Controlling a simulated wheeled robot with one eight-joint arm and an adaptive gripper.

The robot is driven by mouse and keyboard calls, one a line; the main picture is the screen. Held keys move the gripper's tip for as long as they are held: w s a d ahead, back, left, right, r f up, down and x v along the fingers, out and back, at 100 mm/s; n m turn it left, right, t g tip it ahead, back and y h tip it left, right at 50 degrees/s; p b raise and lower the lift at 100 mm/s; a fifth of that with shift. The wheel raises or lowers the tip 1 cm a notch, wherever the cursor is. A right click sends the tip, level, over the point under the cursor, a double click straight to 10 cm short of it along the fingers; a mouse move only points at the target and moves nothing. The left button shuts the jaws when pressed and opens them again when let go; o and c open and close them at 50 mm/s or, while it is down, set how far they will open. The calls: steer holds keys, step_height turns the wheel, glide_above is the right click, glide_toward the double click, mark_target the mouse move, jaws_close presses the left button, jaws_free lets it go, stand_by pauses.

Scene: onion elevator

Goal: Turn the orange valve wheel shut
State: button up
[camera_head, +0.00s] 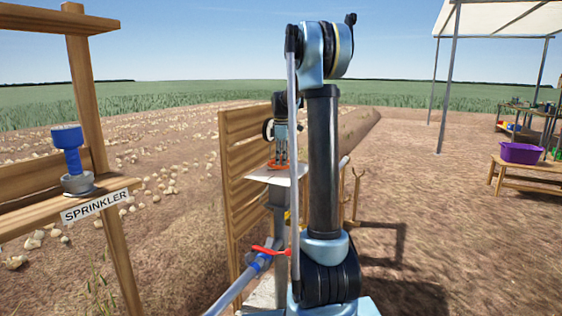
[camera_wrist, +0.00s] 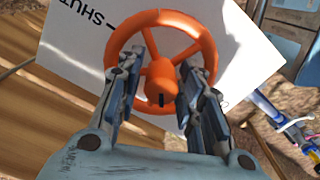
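The orange valve wheel (camera_wrist: 163,17) fills the upper middle of the wrist view, with its hub and spokes showing. A white plate (camera_wrist: 75,55) behind it carries the word SHUT and a short black line at the left. My gripper (camera_wrist: 166,68) is open, with one finger on each side of the hub and both tips overlapping the wheel. The fingers hide parts of the rim; I cannot tell whether they touch it. In the head view the wheel (camera_head: 278,164) shows as a small orange patch under my gripper (camera_head: 281,157), above the white plate.
A slatted wooden panel (camera_head: 242,175) stands just left of the plate. A pipe with a red lever (camera_head: 268,250) runs low in front. A wooden stand with a SPRINKLER sign (camera_head: 95,206) and blue sprinkler (camera_head: 70,155) is at left. Bare ground lies open at right, before a purple crate (camera_head: 520,152).

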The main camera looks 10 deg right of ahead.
steer(key=c, duration=0.8)
steer(key=shift+m, duration=0.3)
steer(key=m, duration=0.5)
steer(key=shift+w, duration=0.1)
steer(key=m, duration=0.6)
steer(key=shift+m, duration=0.4)
steer(key=m, duration=1.3)
